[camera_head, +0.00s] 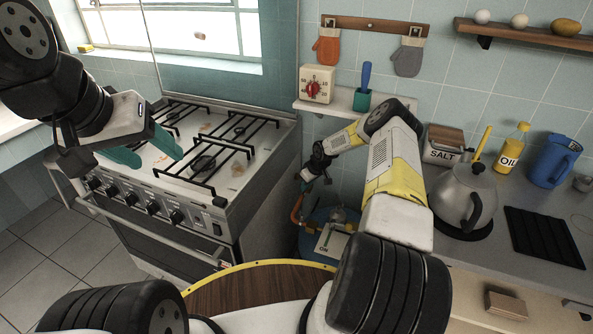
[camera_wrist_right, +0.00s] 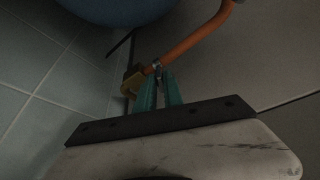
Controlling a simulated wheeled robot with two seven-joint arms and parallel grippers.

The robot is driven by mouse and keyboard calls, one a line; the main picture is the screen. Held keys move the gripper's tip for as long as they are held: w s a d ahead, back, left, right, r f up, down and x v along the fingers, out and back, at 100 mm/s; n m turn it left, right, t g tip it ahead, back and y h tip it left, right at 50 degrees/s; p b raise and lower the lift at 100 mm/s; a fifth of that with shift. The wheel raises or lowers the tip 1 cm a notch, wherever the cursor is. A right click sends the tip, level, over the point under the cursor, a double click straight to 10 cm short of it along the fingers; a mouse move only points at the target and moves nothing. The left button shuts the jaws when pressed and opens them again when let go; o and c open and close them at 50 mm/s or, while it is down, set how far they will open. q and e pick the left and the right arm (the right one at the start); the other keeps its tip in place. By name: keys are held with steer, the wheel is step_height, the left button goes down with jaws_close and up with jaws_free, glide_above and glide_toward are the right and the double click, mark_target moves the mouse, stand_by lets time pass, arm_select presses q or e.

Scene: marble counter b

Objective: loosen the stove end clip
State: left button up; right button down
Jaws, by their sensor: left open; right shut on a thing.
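The orange hose (camera_wrist_right: 195,43) runs to a brass fitting (camera_wrist_right: 132,82) in the right wrist view. A small metal clip (camera_wrist_right: 157,66) sits around the hose near that fitting. My right gripper (camera_wrist_right: 159,78) has its teal fingers close together, shut on the clip; the fingertips partly hide it. In the head view my right gripper (camera_head: 312,178) is low in the gap right of the stove (camera_head: 215,225), and the clip cannot be made out there. My left gripper (camera_head: 159,159) is open and empty above the stove top.
A blue gas cylinder (camera_head: 318,248) stands on the floor in the gap, with the hose rising beside it. A kettle (camera_head: 466,197), salt box (camera_head: 447,146), oil bottle (camera_head: 512,148) and blue jug (camera_head: 553,162) stand on the right counter. A small shelf (camera_head: 340,103) hangs above the gap.

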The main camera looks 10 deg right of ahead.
steer(key=c, duration=1.5)
jaws_free()
steer(key=shift+o, duration=0.2)
steer(key=shift+r, duration=0.1)
steer(key=v, duration=0.7)
steer(key=shift+r, duration=0.25)
steer(key=shift+s+d, duration=0.15)
